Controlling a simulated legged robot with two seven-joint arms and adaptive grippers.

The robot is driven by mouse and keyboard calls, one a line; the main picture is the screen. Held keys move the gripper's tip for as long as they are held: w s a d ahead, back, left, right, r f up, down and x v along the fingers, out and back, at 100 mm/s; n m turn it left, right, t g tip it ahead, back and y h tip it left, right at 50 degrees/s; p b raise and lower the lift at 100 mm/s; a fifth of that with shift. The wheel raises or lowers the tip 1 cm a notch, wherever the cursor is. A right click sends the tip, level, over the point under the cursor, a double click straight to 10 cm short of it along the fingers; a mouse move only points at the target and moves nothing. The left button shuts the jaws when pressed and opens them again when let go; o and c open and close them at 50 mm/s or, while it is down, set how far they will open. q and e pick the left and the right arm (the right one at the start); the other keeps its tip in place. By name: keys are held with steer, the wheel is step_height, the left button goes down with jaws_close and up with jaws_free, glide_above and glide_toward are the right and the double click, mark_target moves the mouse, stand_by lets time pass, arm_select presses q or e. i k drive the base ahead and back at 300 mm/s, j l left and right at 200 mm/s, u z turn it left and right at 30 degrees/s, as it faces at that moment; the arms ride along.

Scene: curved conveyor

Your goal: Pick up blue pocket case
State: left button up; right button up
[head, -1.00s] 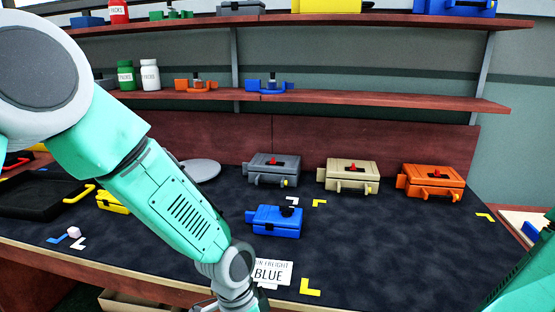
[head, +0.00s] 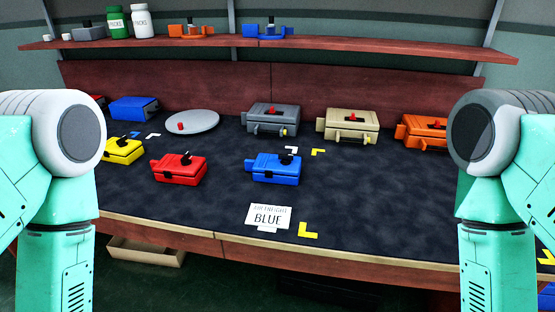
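The blue pocket case (head: 274,169) lies on the dark mat of the workbench, near the middle of the head view. It has a black knob on top and a tab at its left side. A white card (head: 268,217) reading BLUE stands in front of it near the bench's front edge. My two arms hang at the left and right edges of the view, well apart from the case. Both grippers are below the picture, so their state is hidden.
A red case (head: 179,168) and a yellow case (head: 122,150) lie left of the blue one. Grey (head: 273,119), beige (head: 347,124) and orange (head: 422,131) cases stand behind. A shelf (head: 330,49) hangs above. The bench (head: 390,215) is clear at front right.

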mark_target(267, 168)
steer(key=i+z, duration=0.2)
steer(key=z, duration=0.15)
steer(key=i+z, duration=0.2)
steer(key=z, duration=0.15)
